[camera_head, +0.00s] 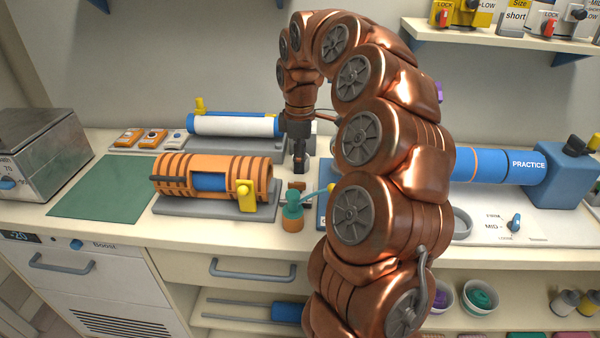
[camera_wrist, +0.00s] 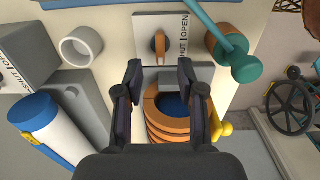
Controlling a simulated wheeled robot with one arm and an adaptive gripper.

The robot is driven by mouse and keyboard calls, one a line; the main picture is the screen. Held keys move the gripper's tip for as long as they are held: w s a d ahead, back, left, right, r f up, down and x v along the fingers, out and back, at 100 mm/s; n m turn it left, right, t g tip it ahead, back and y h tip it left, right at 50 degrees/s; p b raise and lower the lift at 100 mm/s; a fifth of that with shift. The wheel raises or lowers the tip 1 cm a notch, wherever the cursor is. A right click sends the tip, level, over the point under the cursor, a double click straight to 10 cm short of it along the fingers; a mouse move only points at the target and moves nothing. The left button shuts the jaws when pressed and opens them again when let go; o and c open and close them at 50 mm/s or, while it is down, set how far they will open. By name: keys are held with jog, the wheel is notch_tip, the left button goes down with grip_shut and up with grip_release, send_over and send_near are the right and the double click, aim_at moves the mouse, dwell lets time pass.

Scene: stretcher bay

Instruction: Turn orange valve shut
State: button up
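The orange valve (camera_wrist: 158,44) sits on a pale grey plate (camera_wrist: 198,22) near the top of the wrist view. Its small handle points roughly up and down there, beside a label reading SHUT and OPEN. In the head view a small orange-brown part (camera_head: 297,186), apparently this valve, shows below my gripper, partly hidden. My gripper (camera_wrist: 160,74) is open, its dark fingers spread, with nothing held between them. In the wrist view the valve lies beyond the fingertips, between their lines. In the head view my gripper (camera_head: 299,165) points down over the counter.
A teal-handled tool (camera_head: 292,206) with an orange base stands close to the valve. An orange ribbed cylinder (camera_head: 172,170) with a yellow knob (camera_head: 245,196) lies left of it. A blue-and-white roll (camera_head: 235,125) lies behind. The green mat (camera_head: 100,190) is bare.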

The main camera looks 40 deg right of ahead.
aim_at(299, 183)
notch_tip(299, 183, up, 5)
jog(key=shift+r, duration=0.15)
jog(key=shift+a, duration=0.15)
dwell(0.6)
